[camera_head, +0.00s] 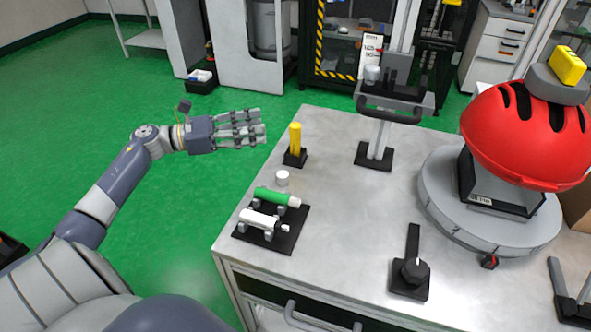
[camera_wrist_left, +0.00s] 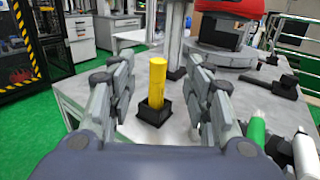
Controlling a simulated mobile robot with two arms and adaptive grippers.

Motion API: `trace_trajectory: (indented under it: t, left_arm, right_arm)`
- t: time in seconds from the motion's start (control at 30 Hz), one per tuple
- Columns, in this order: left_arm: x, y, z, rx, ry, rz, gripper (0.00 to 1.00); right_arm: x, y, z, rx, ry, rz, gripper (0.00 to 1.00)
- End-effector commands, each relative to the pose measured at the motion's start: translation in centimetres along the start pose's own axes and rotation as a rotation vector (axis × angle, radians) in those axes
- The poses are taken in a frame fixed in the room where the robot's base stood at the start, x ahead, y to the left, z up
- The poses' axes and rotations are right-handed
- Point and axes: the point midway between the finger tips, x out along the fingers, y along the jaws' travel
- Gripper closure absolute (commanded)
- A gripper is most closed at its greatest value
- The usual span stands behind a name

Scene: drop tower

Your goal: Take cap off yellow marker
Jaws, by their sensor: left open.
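The yellow marker (camera_head: 295,139) stands upright in a small black square holder (camera_head: 294,158) near the table's left edge. Its cap cannot be told apart from its body. In the left wrist view the marker (camera_wrist_left: 157,82) shows between my open fingers, beyond their tips, with its black holder (camera_wrist_left: 154,113) below. My left gripper (camera_head: 262,131) is open and empty, to the left of the marker and pointing toward it, not touching it. My right gripper is not in view.
A black rack (camera_head: 291,233) with a green and a white marker lies nearer the front, a small white cylinder (camera_head: 282,177) behind it. A black stand (camera_head: 375,155), a black knob (camera_head: 411,272) and a red helmet (camera_head: 520,130) on a round base are farther right.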

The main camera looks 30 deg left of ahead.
Motion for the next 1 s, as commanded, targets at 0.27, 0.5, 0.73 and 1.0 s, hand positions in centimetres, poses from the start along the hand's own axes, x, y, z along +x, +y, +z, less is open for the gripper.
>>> trace_trajectory:
  t: [0.27,0.5,0.73,1.0]
  left_arm:
    - [0.0,0.0,-6.5,0.001,0.000,0.000,0.54]
    - [1.6,0.0,-6.7,0.002,-0.003,-0.002,0.54]
    - [5.0,0.0,-6.7,0.001,-0.003,-0.001,0.54]
    - [7.5,0.1,-6.8,0.000,-0.003,-0.001,0.54]
  right_arm:
    - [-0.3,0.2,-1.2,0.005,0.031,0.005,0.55]
    - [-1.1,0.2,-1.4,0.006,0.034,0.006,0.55]
    - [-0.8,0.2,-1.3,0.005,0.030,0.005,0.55]
    - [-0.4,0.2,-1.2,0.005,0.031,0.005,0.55]
